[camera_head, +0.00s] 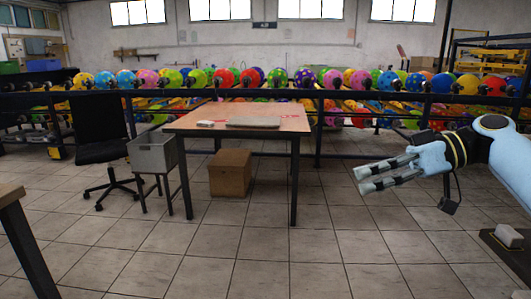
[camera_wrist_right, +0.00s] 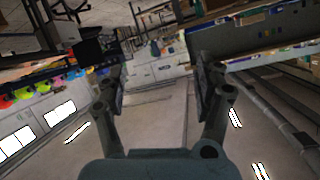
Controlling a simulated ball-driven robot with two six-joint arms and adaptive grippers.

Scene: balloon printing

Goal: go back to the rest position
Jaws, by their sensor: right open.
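My right gripper (camera_head: 370,177) reaches in from the right in the head view, held in the air over the tiled floor to the right of the table. Its fingers point left and nothing is between them. In the right wrist view my right gripper (camera_wrist_right: 160,90) shows its two fingers spread wide apart with an empty gap. My left gripper is not in the head view.
A wooden table (camera_head: 185,122) with a flat grey item (camera_head: 253,122) stands ahead. A black office chair (camera_head: 100,130), a grey bin (camera_head: 152,155) and a cardboard box (camera_head: 230,172) are nearby. Racks of colourful balloons (camera_head: 250,77) line the back. The floor (camera_head: 330,245) in front is clear.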

